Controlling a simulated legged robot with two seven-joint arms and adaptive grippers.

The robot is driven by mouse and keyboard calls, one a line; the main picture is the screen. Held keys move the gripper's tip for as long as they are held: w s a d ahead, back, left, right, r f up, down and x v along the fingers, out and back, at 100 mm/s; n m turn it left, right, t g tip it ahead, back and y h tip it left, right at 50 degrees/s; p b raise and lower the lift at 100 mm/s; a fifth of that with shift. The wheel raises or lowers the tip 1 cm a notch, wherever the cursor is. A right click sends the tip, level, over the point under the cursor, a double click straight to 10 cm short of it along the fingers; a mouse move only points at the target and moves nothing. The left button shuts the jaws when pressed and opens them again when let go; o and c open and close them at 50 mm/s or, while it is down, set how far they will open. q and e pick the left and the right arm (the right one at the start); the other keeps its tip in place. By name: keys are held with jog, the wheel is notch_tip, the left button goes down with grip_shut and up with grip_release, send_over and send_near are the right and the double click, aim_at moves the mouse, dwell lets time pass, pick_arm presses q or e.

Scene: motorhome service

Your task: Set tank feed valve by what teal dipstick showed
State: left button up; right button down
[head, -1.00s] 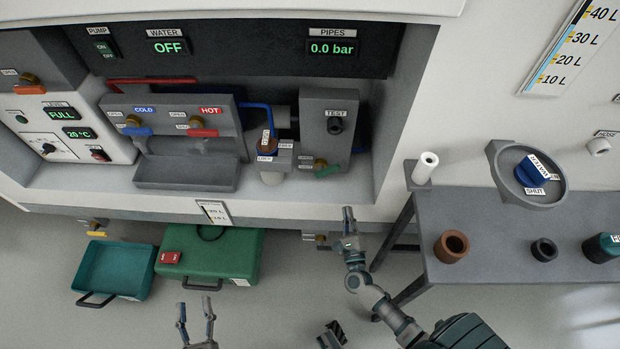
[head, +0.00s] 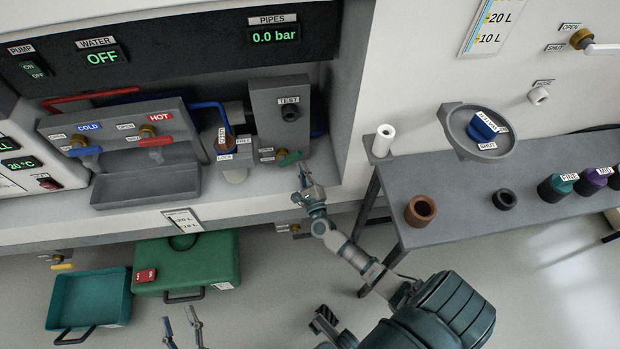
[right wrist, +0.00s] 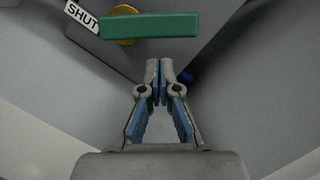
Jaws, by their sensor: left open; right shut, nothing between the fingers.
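A valve with a green lever (head: 290,159) and brass hub sits low on the grey TEST block. In the right wrist view the lever (right wrist: 150,25) lies level, its long end to the right, with a SHUT label (right wrist: 81,15) at its left. My right gripper (head: 303,176) is shut and empty just below and in front of the lever, apart from it. In the right wrist view its fingertips (right wrist: 159,72) meet below the lever. My left gripper (head: 182,318) is open and empty, low over the floor. A teal-topped dark pot (head: 557,186) stands on the side table; I see no clear dipstick.
Red (head: 155,142) and blue (head: 86,151) levers sit left above a grey trough (head: 148,185). A side table (head: 450,225) with pots stands right. A white-handled valve (head: 600,48) is on the wall. A green case (head: 190,262) and teal tray (head: 85,305) are on the floor.

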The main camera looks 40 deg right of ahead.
jog(key=shift+w+a+r, duration=0.15)
jog(key=shift+w+r, duration=0.05)
jog(key=shift+r, duration=0.65)
pick_arm(q)
jog(key=shift+d+f+g, duration=0.35)
jog(key=shift+f+g, duration=0.15)
jog(key=shift+f, duration=0.1)
pick_arm(e)
jog(key=shift+w+f, duration=0.1)
jog(key=shift+f, duration=0.05)
pick_arm(q)
jog(key=shift+a, duration=0.25)
pick_arm(e)
jog(key=shift+a, duration=0.15)
